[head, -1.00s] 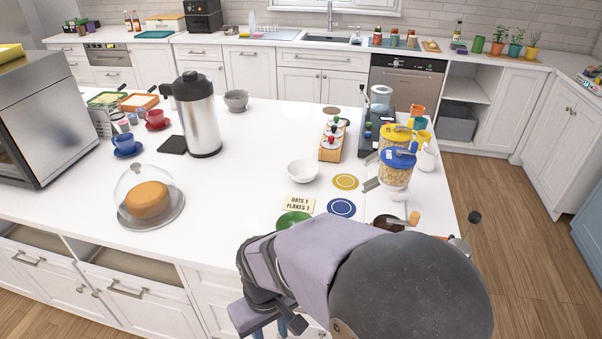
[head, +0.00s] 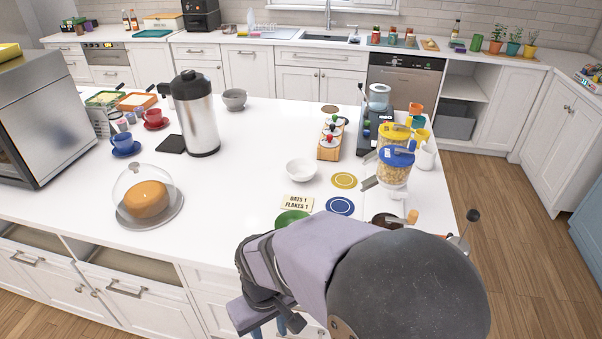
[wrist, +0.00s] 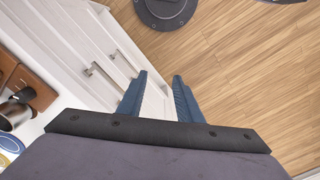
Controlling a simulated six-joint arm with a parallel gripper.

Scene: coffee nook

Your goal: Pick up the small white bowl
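The small white bowl (head: 301,171) stands upright on the white island counter in the head view, left of a yellow round coaster and behind a lettered card. It looks empty. My gripper (wrist: 160,92) shows in the wrist view with two blue fingers apart and nothing between them. In the head view my gripper (head: 269,331) is low, in front of the counter's near edge, well apart from the bowl and mostly hidden by my arm. The wrist view shows cabinet fronts and floor, not the bowl.
The card (head: 298,202), blue coaster (head: 340,206), yellow coaster (head: 344,181) and a partly hidden green dish (head: 292,217) lie near the bowl. A wooden pod rack (head: 329,153) stands behind it, cereal dispensers (head: 396,170) to the right. Counter left of the bowl is clear.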

